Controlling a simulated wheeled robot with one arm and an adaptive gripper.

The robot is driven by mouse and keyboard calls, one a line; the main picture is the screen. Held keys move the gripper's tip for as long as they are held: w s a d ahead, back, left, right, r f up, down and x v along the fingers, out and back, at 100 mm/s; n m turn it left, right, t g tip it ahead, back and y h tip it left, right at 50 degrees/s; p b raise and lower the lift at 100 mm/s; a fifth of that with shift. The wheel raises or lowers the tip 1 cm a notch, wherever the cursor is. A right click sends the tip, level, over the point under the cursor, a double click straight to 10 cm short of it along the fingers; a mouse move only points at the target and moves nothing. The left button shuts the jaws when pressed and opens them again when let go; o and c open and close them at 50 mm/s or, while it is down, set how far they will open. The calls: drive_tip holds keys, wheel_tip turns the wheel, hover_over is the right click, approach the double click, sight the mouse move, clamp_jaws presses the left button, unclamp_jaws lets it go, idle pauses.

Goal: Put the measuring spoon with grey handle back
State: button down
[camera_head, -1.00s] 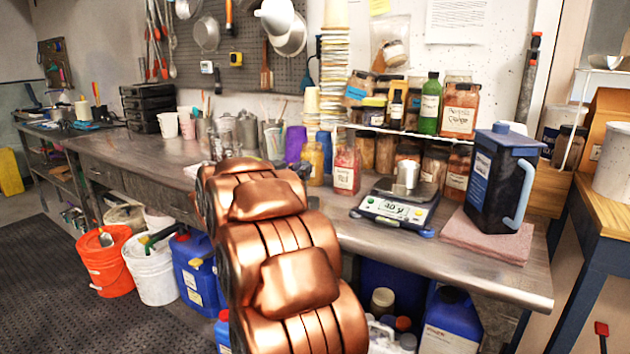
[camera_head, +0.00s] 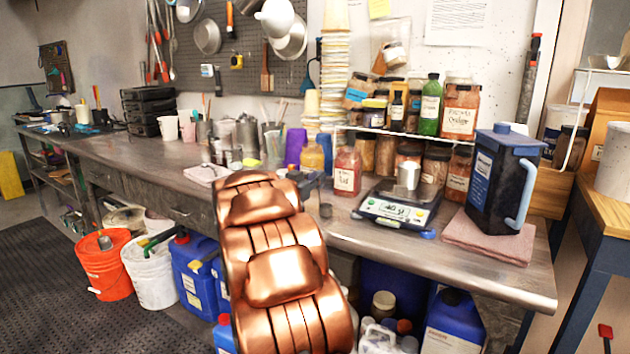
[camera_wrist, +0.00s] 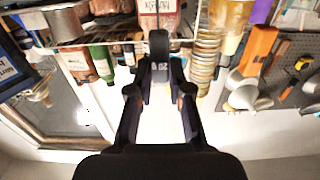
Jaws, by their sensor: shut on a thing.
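My gripper (camera_wrist: 158,85) shows in the wrist view with its two black fingers closed together. They are shut on a dark grey piece (camera_wrist: 158,46) that stands upright in the picture between the fingertips, which fits the measuring spoon's grey handle. The spoon's bowl cannot be made out there. In the head view my copper arm hides most of the gripper. A small dark grey cup shape (camera_head: 326,211) shows just right of the arm, over the bench; I cannot tell whether it belongs to the spoon.
The metal bench (camera_head: 470,270) carries a scale (camera_head: 395,207) with a metal cup, a dark blue pitcher (camera_head: 495,180) on a folded pink cloth, and jars by a wire shelf. Stacked cups (camera_head: 334,70) stand near the wall. A pegboard (camera_head: 225,80) holds hanging tools. Buckets stand below.

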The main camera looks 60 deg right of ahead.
drive_tip(key=shift+f, duration=0.15)
drive_tip(key=c, duration=1.1)
unclamp_jaws()
drive_tip(key=a, duration=1.2)
drive_tip(key=shift+s+r+p, duration=0.25)
drive_tip(key=shift+s+p, duration=0.05)
drive_tip(key=shift+p, duration=0.05)
